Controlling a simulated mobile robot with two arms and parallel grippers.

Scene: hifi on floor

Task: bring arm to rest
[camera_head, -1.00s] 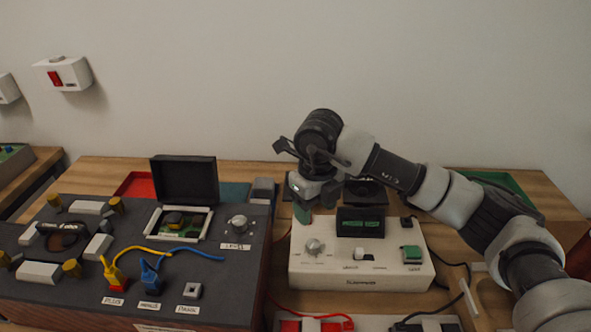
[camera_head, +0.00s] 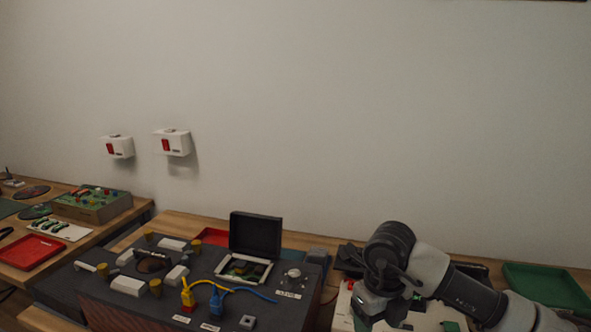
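My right arm comes in from the lower right in the head view. Its gripper (camera_head: 368,302) hangs low over the white instrument box (camera_head: 425,318), which is mostly hidden by the arm and cut off by the bottom edge. The fingers are too small and dark to tell whether they are open or shut. My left arm and gripper are not in view.
A dark test box (camera_head: 205,290) with an open lid (camera_head: 256,233), knob and yellow and blue plugs stands left of the arm. A green tray (camera_head: 548,287) lies at the right. A side table with a red tray (camera_head: 31,252) is at far left. Two white boxes with red switches (camera_head: 172,143) hang on the wall.

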